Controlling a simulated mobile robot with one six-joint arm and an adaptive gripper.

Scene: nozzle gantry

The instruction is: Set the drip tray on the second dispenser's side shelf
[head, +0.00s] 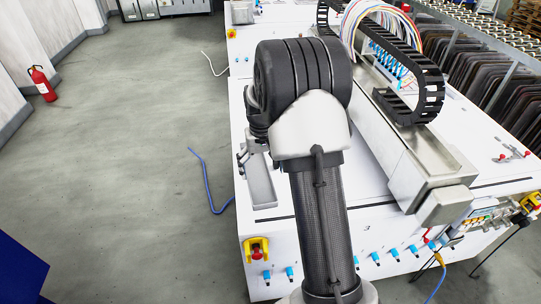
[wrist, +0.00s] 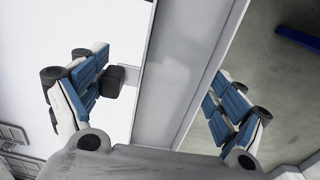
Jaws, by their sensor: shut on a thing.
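The drip tray (head: 262,188) is a long, shallow grey trough at the left edge of the white machine top in the head view. In the wrist view the drip tray (wrist: 185,65) runs between the two blue-padded fingers of my gripper (wrist: 160,100). The fingers are spread wide, one on each side of it, and my gripper is shut on it. A small black block sits between the left finger and the tray. My arm hides much of the head view. I cannot make out which part is the second dispenser's side shelf.
A white machine bench (head: 380,225) with a metal gantry beam (head: 420,165) and a black cable chain (head: 425,85) lies to the right. A red emergency button (head: 257,250) is on its front. The grey floor at left is open, with a blue hose (head: 207,180) and a fire extinguisher (head: 42,84).

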